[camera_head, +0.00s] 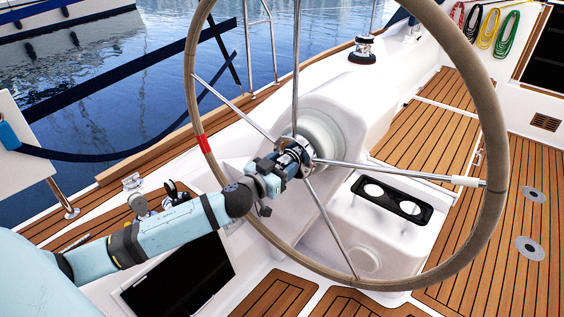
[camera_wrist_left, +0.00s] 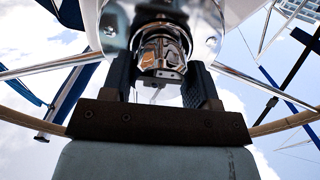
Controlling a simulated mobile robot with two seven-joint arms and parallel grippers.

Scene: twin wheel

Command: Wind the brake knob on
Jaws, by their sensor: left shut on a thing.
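The brake knob (camera_wrist_left: 162,48) is a shiny metal knob at the hub of the steering wheel. In the left wrist view it sits between the two dark fingers of my left gripper (camera_wrist_left: 160,80). In the head view my left gripper (camera_head: 294,158) is at the wheel's centre, shut on the knob and hiding most of it. The steering wheel (camera_head: 488,215) has a brown rim with a red band on its left side and thin metal spokes. My right gripper is not in view.
A white pedestal (camera_head: 345,125) stands behind the wheel. A black cup holder (camera_head: 392,199) is at its lower right. A winch (camera_head: 364,48) is at the back. Spokes surround my left gripper. Teak deck (camera_head: 520,260) lies open at right; dark blue straps cross the left.

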